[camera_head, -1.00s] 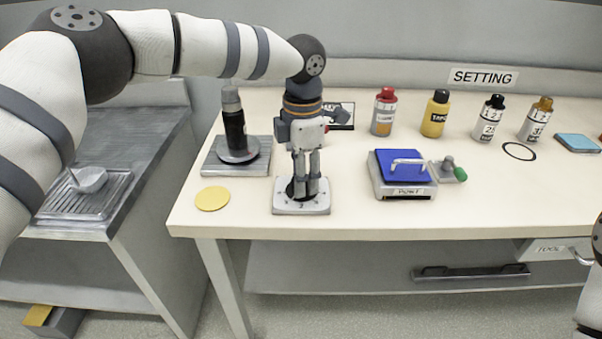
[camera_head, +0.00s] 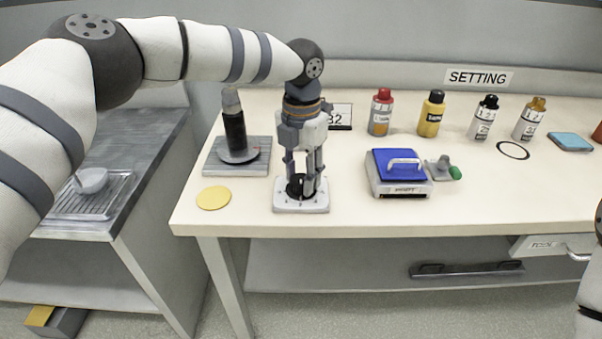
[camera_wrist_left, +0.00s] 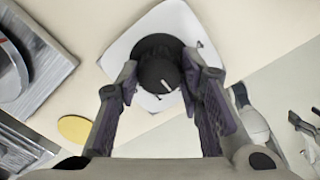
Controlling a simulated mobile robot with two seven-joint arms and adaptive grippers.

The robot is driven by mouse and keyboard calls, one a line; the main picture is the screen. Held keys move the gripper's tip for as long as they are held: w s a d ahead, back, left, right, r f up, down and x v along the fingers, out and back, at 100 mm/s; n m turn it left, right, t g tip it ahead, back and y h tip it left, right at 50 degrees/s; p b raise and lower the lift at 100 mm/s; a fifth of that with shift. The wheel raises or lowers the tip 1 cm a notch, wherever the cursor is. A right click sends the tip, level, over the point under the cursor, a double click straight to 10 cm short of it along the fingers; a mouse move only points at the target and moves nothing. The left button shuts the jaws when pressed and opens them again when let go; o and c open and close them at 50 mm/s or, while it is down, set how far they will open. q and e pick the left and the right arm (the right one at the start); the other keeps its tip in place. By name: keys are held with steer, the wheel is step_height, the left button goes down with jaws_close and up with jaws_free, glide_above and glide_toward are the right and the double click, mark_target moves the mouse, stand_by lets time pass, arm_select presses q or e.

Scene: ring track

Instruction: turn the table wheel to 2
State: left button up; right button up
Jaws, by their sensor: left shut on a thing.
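The table wheel is a black round knob (camera_head: 295,187) on a white plate with small marks (camera_head: 301,207), near the table's front edge. In the left wrist view the wheel (camera_wrist_left: 158,66) shows a white pointer line on its top. My left gripper (camera_head: 306,188) points down from above, its fingers on either side of the wheel and shut on it. The left gripper (camera_wrist_left: 160,92) partly hides the wheel's sides. The numbers on the plate are too small to read.
A dark bottle (camera_head: 234,130) stands on a grey base left of the wheel, with a yellow disc (camera_head: 213,198) in front. A blue-topped device (camera_head: 399,166) stands to the right. Several bottles and a card (camera_head: 341,117) are behind. Bare table lies between wheel and device.

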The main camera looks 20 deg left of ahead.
mark_target(301, 178)
stand_by(0.4)
arm_select(q)
steer(key=o, duration=1.2)
steer(key=shift+c, duration=0.2)
step_height(301, 178, up, 12)
